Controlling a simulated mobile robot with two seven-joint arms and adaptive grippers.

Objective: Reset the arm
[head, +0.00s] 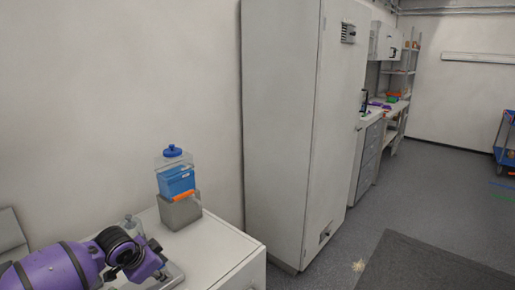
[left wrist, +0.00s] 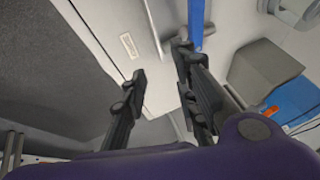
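My purple left arm (head: 65,265) reaches in from the lower left of the head view, low over the left end of the white counter. In the left wrist view my left gripper (left wrist: 160,62) has its two dark fingers spread apart, with nothing between them. The fingers are hard to make out in the head view. My right gripper is in neither view.
A tall white cabinet (head: 285,130) stands right of the counter. The floor (head: 400,200) further right is open.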

